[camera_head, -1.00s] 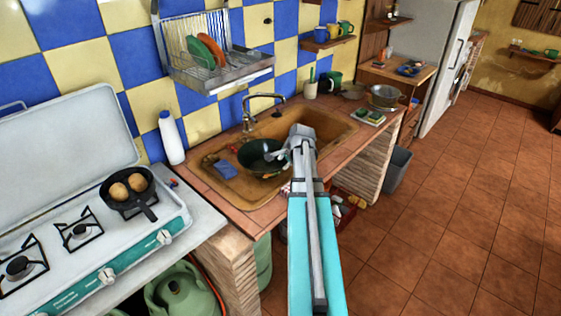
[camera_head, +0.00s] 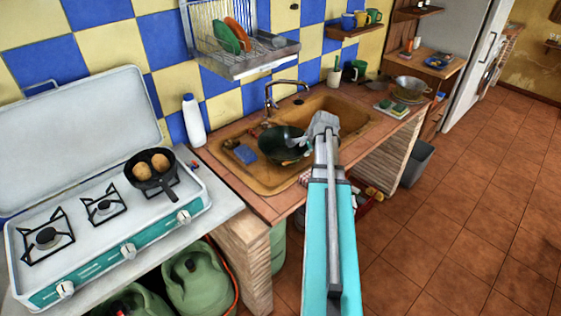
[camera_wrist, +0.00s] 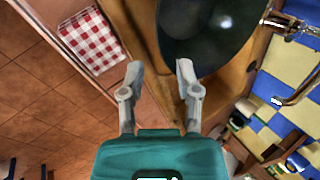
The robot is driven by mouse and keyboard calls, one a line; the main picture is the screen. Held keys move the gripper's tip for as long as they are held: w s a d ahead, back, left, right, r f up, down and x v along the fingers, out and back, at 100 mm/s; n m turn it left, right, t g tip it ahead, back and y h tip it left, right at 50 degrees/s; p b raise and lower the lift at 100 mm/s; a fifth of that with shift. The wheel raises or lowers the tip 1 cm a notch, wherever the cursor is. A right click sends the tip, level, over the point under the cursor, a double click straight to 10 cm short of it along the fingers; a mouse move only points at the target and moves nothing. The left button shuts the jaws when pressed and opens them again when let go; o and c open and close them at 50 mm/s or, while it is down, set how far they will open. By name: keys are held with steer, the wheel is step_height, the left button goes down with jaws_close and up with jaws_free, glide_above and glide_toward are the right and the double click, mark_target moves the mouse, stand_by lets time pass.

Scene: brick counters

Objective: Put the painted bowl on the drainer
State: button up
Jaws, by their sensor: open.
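A dark round bowl (camera_head: 277,143), seemingly the painted bowl, sits in the brown sink (camera_head: 255,178). It also shows in the wrist view (camera_wrist: 212,32), dark with a few pale specks. My gripper (camera_head: 306,143) is at the bowl's right side in the head view, partly covering it. In the wrist view my gripper (camera_wrist: 158,68) has its two fingers apart with nothing between them; the bowl is just beyond the right finger. I cannot tell whether they touch. The drainer (camera_head: 252,66) is a metal rack on the tiled wall, up and left of the sink, holding green and orange plates.
A faucet (camera_head: 270,95) stands behind the sink. A white bottle (camera_head: 193,120) and a stove with a pan (camera_head: 150,182) are at the left. A colander (camera_head: 410,88) and sponges (camera_head: 391,108) lie on the right counter. A checkered cloth (camera_wrist: 90,40) shows in the wrist view.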

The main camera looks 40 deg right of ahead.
steer(key=w+a+f+n+g+y, duration=0.15)
steer(key=a+n, duration=0.35)
steer(key=a, duration=0.8)
steer(key=w+a+n+g, duration=0.15)
steer(key=a+n, duration=0.35)
steer(key=a, duration=0.7)
steer(key=s+a+n+g, duration=0.1)
steer(key=s+a+n, duration=0.3)
steer(key=a, duration=0.6)
steer(key=s+a+n+g, duration=0.1)
steer(key=s+a+n, duration=0.3)
steer(key=a, duration=0.5)
steer(key=shift+s+a+f+n+g+h, duration=0.2)
steer(key=shift+a+f+n+g+h, duration=0.2)
steer(key=shift+n, duration=0.6)
